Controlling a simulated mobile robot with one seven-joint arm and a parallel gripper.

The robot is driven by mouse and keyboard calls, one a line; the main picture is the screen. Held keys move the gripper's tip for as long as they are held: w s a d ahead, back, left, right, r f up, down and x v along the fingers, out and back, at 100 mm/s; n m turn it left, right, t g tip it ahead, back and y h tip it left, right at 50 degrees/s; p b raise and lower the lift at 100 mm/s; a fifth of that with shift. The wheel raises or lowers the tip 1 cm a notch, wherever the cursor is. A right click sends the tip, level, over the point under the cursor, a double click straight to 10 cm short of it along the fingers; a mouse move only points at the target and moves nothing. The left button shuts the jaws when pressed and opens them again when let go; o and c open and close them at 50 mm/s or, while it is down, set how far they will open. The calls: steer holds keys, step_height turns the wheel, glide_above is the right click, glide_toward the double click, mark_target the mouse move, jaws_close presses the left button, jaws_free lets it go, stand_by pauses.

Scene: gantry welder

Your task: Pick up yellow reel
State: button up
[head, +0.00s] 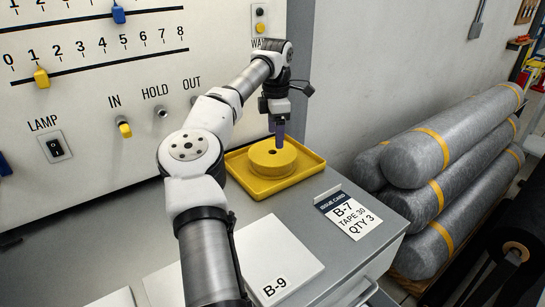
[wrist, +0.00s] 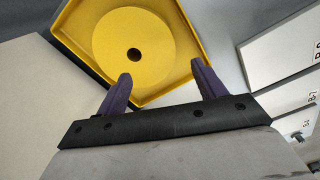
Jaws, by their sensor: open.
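The yellow reel (head: 268,160) is a thick round disc with a small dark centre hole. It lies flat in a shallow yellow tray (head: 308,162) on the grey counter. In the wrist view the reel (wrist: 133,30) shows from above, inside the tray (wrist: 192,68). My gripper (head: 276,143) points down at the reel from above in the head view. In the wrist view its two purple fingers (wrist: 158,82) are apart, with the near edge of the reel between and beyond their tips. Nothing is held. Whether a finger touches the reel cannot be told.
A panel (head: 90,100) with sliders and switches stands behind at left. Grey rolls with yellow bands (head: 440,150) are stacked beyond the counter at right.

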mark_target(276, 159)
step_height(276, 159, down, 4)
steer(key=shift+r, duration=0.15)
steer(key=shift+w+f+p, duration=0.15)
steer(key=shift+f+p, duration=0.65)
steer(key=shift+f, duration=0.55)
steer(key=shift+w+f+p, duration=0.1)
steer(key=shift+f+p, duration=0.7)
steer(key=shift+f, duration=0.55)
steer(key=shift+c, duration=0.2)
steer(key=c, duration=1)
steer(key=shift+r, duration=0.15)
